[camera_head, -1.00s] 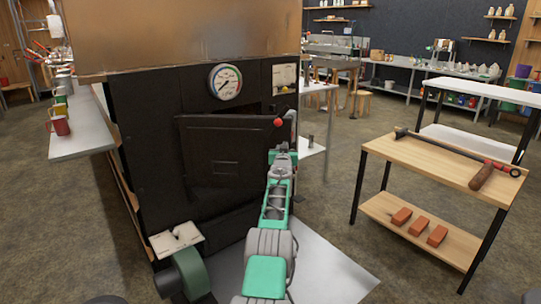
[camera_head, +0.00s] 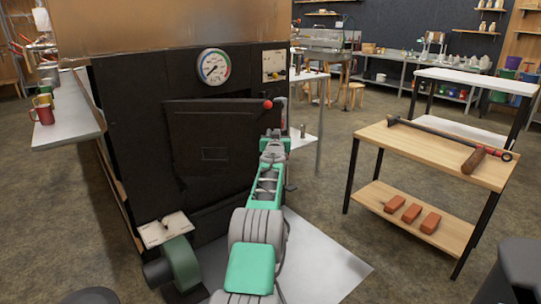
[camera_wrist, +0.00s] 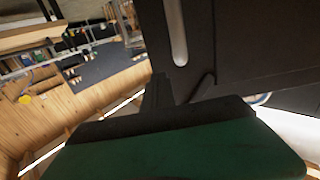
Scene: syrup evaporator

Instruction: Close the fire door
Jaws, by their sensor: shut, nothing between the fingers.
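The fire door (camera_head: 208,135) is a black rectangular panel on the front of the dark evaporator body. It appears to stand slightly off the front, but its exact gap is hard to tell. A red knob (camera_head: 267,104) sits at its upper right corner. My gripper (camera_head: 273,134) is shut and empty at the door's right edge, just below the knob; contact cannot be told. In the wrist view, my gripper (camera_wrist: 160,90) is beside a dark panel with a light metal bar (camera_wrist: 177,35), and the fingertips are hard to make out.
A round gauge (camera_head: 214,67) is above the door. A green blower (camera_head: 178,262) stands on the floor at lower left. A wooden cart (camera_head: 440,155) with a long-handled tool and bricks stands at right. A shelf with mugs (camera_head: 65,130) juts out at left. Floor between evaporator and cart is open.

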